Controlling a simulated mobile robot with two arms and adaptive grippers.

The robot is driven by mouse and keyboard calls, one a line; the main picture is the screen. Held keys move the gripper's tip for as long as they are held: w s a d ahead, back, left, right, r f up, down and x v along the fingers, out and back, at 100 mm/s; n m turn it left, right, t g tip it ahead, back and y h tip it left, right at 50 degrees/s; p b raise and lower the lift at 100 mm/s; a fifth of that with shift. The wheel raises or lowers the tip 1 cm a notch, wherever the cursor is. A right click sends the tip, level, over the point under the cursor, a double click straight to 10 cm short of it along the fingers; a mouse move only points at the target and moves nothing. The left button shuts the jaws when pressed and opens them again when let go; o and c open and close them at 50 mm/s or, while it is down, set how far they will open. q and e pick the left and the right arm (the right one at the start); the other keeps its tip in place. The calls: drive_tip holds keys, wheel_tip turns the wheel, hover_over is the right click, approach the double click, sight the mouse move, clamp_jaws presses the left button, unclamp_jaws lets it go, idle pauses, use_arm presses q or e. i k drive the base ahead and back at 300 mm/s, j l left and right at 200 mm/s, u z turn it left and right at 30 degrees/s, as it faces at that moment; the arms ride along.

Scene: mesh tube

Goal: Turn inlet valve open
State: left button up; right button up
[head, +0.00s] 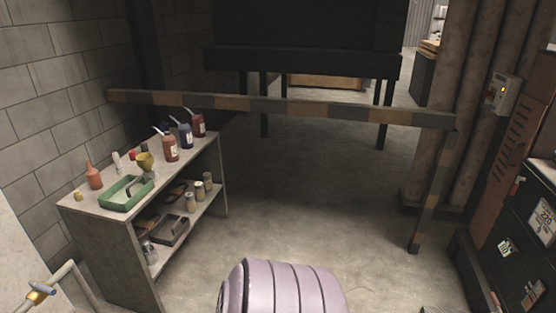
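A valve (39,293) with a brass-coloured body and a small blue-grey handle shows at the lower left corner. It sits on a pale pipe (66,271) that bends down at the right and runs out of the picture. The valve is small and partly cut off by the frame edge, so I cannot tell whether it is open or closed. No label marks it as the inlet valve. Neither of my grippers is in view.
A metal shelf unit (100,250) with bottles and a green tray (105,203) stands at the left. A striped barrier (290,107) spans the middle. A ribbed purple barrel-like object (285,290) is at bottom centre. Dark cabinets (515,225) stand right. Floor between is clear.

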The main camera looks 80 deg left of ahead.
sight(36, 286)
drive_tip(key=u, duration=4.55)
